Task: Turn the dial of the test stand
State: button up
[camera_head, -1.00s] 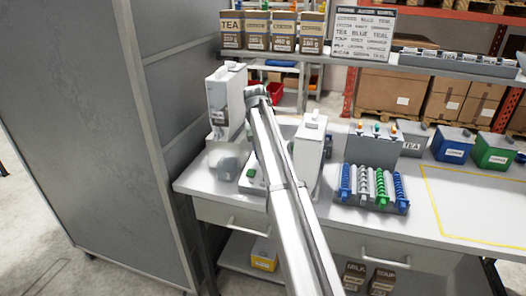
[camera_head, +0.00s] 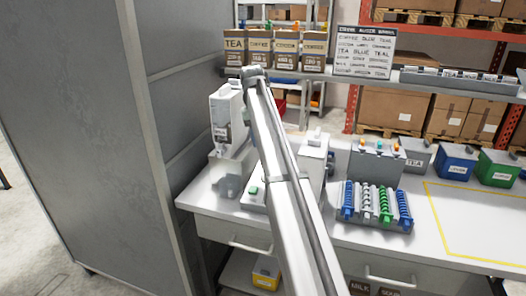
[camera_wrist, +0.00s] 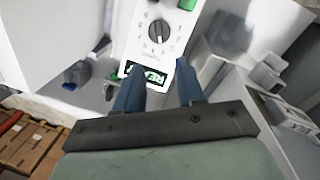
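The test stand is a white box in the wrist view, with a round dark dial (camera_wrist: 158,31) ringed by small marks. A display (camera_wrist: 146,72) reading roughly "READY" lies below the dial, and a green button (camera_wrist: 187,4) lies above it. My gripper (camera_wrist: 157,78) is open and empty. Its two blue-grey fingers stand either side of the display, just below the dial in the picture, and do not grip the dial. In the head view the test stand's white base (camera_head: 252,202) shows on the bench left of my arm; my arm hides the dial and gripper there.
White dispensers (camera_head: 229,120) (camera_head: 313,162) stand either side of my arm. A rack of coloured coils (camera_head: 376,205) and labelled bins (camera_head: 455,163) stand to the right. A shelf with bags (camera_head: 286,50) runs behind. The yellow-outlined bench area (camera_head: 475,220) is clear.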

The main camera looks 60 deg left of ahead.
jog(key=shift+s+a+r, duration=0.1)
jog(key=shift+r, duration=0.95)
